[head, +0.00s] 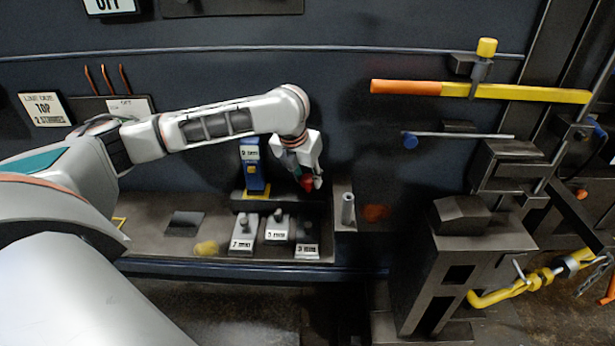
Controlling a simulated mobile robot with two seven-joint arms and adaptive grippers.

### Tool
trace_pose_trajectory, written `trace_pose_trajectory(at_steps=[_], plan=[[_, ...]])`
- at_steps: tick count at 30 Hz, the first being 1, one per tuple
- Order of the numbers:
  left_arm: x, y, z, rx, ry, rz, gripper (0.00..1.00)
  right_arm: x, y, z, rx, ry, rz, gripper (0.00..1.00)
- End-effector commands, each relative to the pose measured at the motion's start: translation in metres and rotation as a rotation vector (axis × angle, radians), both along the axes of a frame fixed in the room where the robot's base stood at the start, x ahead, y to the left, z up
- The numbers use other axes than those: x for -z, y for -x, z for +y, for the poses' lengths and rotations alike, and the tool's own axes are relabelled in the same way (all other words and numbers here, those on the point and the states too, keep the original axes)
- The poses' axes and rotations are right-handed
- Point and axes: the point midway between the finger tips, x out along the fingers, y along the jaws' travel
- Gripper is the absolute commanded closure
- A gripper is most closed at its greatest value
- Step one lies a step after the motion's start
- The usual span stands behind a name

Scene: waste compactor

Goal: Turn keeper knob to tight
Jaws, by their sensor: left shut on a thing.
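My left gripper (312,184) hangs over the right end of the shelf, its fingers pointing down. It is shut on a small red piece (307,183), most of which the fingers hide. I cannot tell which knob is the keeper knob. A yellow knob (487,48) stands upright on a clamp over the orange and yellow bar (475,91) at the upper right. My right gripper is out of view.
The shelf (150,238) holds a blue "9 mm" block (252,165), several labelled grey blocks, a yellow knob-like piece (206,247) and an upright grey cylinder (348,208). A dark metal stand (436,270) and a yellow hook (515,288) are at the lower right.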

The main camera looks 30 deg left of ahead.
Motion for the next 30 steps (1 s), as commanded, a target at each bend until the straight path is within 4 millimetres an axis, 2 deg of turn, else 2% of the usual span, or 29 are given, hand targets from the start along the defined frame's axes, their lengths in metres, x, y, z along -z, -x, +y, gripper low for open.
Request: trace_pose_trajectory(at_steps=[14, 15, 16, 26, 30], plan=[[0.002, 0.001, 0.0, 0.012, 0.001, 0.005, 0.91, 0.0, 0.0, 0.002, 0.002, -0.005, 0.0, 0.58], [0.002, 0.001, 0.0, 0.012, 0.001, 0.005, 0.6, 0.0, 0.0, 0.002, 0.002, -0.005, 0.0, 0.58], [0.002, 0.001, 0.0, 0.012, 0.001, 0.005, 0.54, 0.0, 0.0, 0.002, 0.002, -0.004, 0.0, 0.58], [0.0, 0.001, 0.0, 0.011, 0.001, 0.002, 0.54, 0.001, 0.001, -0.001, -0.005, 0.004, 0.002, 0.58], [-0.01, 0.003, 0.0, 0.011, -0.002, -0.001, 0.54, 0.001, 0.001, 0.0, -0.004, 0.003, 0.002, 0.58]])
